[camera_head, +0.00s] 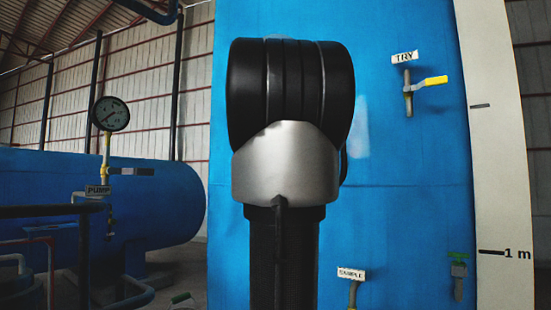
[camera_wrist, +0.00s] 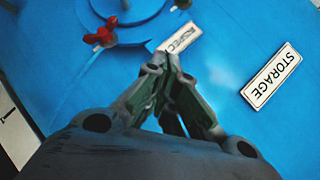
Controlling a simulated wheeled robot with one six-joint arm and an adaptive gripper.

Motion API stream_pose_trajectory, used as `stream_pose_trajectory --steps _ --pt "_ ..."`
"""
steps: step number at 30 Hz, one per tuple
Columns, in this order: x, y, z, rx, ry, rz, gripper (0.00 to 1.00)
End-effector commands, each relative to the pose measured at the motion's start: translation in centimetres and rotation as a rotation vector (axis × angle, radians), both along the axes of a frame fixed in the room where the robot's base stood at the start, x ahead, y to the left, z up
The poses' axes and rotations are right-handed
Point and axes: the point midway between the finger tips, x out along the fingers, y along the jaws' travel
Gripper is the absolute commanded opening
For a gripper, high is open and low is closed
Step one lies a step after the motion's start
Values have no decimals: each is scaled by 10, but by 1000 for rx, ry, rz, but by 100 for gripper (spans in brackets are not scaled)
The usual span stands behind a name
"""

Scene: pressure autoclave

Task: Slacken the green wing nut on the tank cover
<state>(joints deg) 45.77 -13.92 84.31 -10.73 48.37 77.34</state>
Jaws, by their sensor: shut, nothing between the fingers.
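In the wrist view, part of the round blue tank cover (camera_wrist: 135,9) shows at the top edge. A red wing nut (camera_wrist: 101,34) sits at its rim, left of my gripper (camera_wrist: 170,62). I cannot tell whether the tips touch the surface. In the head view my arm hides the gripper and the cover.
A STORAGE plate (camera_wrist: 271,77) is right of my fingers. In the head view, the blue tank (camera_head: 400,190) carries a yellow-handled TRY valve (camera_head: 425,82), a SAMPLE valve (camera_head: 352,290) and a green-handled valve (camera_head: 458,262). A gauge (camera_head: 111,114) and pipes stand at left.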

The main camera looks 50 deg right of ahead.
Motion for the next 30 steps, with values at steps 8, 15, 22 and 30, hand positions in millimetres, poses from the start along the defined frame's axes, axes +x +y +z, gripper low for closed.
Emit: stream_pose_trajectory --steps 8,15,22,30 --pt "31 16 10 -76 1 187 0" --pt "54 -7 -6 -75 7 189 0" --pt "86 -40 -27 -76 6 188 0" --pt "117 -44 -49 -76 5 189 0"
